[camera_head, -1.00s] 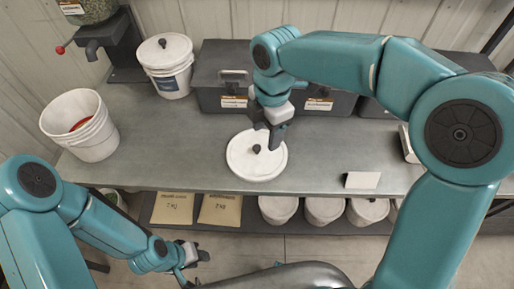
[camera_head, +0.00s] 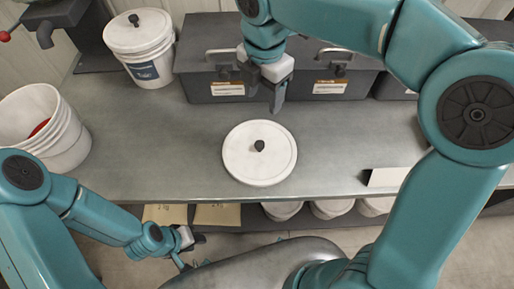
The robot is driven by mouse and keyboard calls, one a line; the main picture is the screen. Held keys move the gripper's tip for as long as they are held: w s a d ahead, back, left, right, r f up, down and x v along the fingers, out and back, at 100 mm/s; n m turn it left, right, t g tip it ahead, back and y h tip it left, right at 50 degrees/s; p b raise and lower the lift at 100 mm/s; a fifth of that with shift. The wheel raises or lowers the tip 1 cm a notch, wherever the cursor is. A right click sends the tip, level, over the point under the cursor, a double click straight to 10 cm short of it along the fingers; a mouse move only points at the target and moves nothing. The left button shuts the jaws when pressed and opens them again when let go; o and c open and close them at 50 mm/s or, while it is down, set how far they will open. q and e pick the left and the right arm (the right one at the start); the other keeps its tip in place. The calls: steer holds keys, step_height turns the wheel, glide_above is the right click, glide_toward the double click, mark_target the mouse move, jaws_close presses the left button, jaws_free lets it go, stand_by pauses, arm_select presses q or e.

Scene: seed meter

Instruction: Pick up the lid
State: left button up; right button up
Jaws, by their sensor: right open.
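The white round lid (camera_head: 259,165) with a dark knob at its centre lies flat on the grey bench, near the front edge. My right gripper (camera_head: 262,98) is open and empty. It points down behind the lid in the picture, with clear space between its fingers and the knob. My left gripper (camera_head: 198,240) is at the lower left, in front of the bench edge and small in view. I cannot tell whether its fingers are apart.
An open white bucket (camera_head: 48,127) with something red inside stands at the left. A lidded white bucket (camera_head: 141,46) stands at the back left. Dark cases (camera_head: 197,82) line the back. A small white card (camera_head: 388,177) is at the right. The bench (camera_head: 150,150) around the lid is clear.

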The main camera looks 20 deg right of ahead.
glide_above(260, 144)
steer(key=f, duration=1)
steer(key=shift+w+d, duration=0.4)
steer(key=shift+s+a+f, duration=0.2)
steer(key=shift+s+f, duration=0.05)
steer(key=shift+f, duration=0.25)
steer(key=f, duration=0.5)
steer(key=shift+s+a, duration=0.15)
steer(key=shift+a, duration=0.15)
steer(key=shift+r, duration=0.1)
jaws_close()
